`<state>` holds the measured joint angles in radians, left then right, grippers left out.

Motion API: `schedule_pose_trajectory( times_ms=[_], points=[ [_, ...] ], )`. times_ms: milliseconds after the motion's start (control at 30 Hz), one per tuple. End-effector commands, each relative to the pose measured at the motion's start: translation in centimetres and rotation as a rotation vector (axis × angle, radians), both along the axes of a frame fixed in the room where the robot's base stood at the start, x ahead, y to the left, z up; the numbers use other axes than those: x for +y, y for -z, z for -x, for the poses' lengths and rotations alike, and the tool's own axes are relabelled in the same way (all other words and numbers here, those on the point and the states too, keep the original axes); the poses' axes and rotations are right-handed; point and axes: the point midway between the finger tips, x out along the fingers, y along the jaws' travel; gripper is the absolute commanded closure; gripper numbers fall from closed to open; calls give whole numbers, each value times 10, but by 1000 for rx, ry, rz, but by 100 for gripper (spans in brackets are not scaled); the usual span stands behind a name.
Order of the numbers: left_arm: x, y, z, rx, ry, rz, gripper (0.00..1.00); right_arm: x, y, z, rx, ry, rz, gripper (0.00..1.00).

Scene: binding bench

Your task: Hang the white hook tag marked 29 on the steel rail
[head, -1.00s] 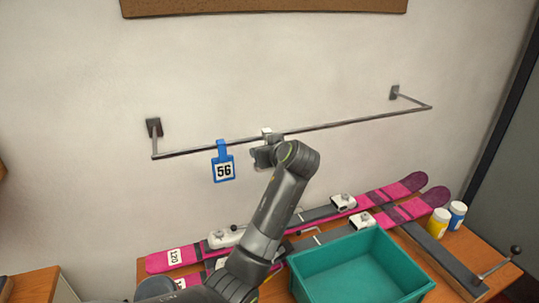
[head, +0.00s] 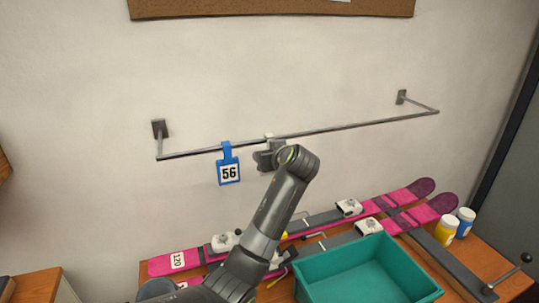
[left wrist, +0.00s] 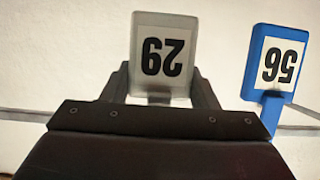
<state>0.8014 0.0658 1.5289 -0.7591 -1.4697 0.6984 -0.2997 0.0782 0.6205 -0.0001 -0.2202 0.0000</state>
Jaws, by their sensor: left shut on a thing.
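The white tag marked 29 (left wrist: 163,52) shows upside down in the left wrist view, between the fingers of my left gripper (left wrist: 163,88). In the head view my left gripper (head: 268,158) is at the steel rail (head: 350,125), right of the blue tag, and the arm hides most of the white tag. A small pale piece of it (head: 268,137) shows at the rail's height. I cannot tell whether its hook is over the rail. My right gripper is not in view.
A blue tag marked 56 (head: 229,172) hangs on the rail close by on the left; it also shows in the left wrist view (left wrist: 274,65). Below are pink skis (head: 400,195), a teal bin (head: 365,270), and yellow (head: 446,230) and blue-white (head: 465,222) jars. The rail's right part is free.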

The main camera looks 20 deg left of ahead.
Motion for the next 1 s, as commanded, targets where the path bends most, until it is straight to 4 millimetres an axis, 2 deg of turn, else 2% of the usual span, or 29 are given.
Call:
schedule_pose_trajectory(
  times_ms=[133, 167, 333, 600, 733, 867, 1000],
  points=[
    [0, 0, 0, 0, 0, 0, 68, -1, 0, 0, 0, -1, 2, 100],
    [0, 0, 0, 0, 0, 0, 42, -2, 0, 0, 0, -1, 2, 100],
    [0, 0, 0, 0, 0, 0, 21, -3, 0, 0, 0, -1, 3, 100],
    [-1, 0, 0, 1, 0, 1, 21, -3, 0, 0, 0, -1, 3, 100],
    [-7, -2, 5, -1, 3, 1, 21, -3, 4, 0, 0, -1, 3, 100],
    [-20, -8, 18, -4, 4, 4, 21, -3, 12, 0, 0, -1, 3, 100],
    [-43, -20, 41, -6, 5, 7, 21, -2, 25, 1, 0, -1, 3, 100]
  ],
)
